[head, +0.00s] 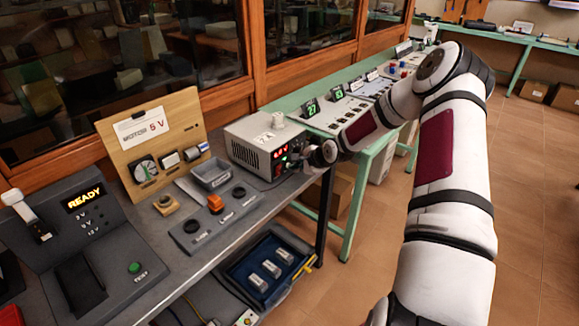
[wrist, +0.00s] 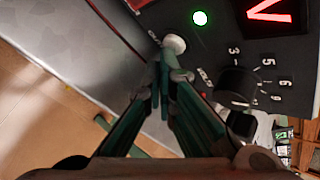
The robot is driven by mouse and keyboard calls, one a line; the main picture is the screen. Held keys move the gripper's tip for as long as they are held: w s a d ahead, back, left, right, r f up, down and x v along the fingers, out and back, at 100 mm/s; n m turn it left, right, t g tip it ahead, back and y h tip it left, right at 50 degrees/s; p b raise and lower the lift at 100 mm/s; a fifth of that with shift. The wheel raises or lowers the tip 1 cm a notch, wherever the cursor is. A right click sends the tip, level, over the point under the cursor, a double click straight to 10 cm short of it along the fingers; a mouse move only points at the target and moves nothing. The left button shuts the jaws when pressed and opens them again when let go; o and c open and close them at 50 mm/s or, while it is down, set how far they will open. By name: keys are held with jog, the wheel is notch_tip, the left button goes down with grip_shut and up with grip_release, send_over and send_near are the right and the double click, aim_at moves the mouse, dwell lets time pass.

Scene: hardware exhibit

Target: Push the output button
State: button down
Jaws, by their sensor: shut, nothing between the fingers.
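The power supply (head: 250,145) is a grey box on the bench with a red lit display and a green light on its dark front panel. In the wrist view, a pale round button (wrist: 174,44) is on that panel, beside partly readable lettering that may mark it as output. My gripper (wrist: 165,78) is shut and empty, its green fingers together just at the button's lower edge. I cannot tell whether the tips touch it. In the head view my gripper (head: 318,154) is at the right side of the supply's front, and the button is not clearly visible.
A black numbered knob (wrist: 237,86) is right of my fingertips, below the red display (wrist: 270,12) and lit green lamp (wrist: 200,18). A button panel (head: 215,220), grey tray (head: 211,174) and wooden motor board (head: 150,145) are left of the supply.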

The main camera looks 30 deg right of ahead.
jog(key=shift+s+d, duration=0.1)
jog(key=shift+s, duration=0.25)
jog(key=s+p, duration=0.1)
jog(key=s, duration=0.1)
jog(key=s+d+p, duration=0.2)
jog(key=s, duration=0.1)
jog(key=shift+s+p, duration=0.3)
jog(key=shift+p, duration=0.05)
dwell(0.5)
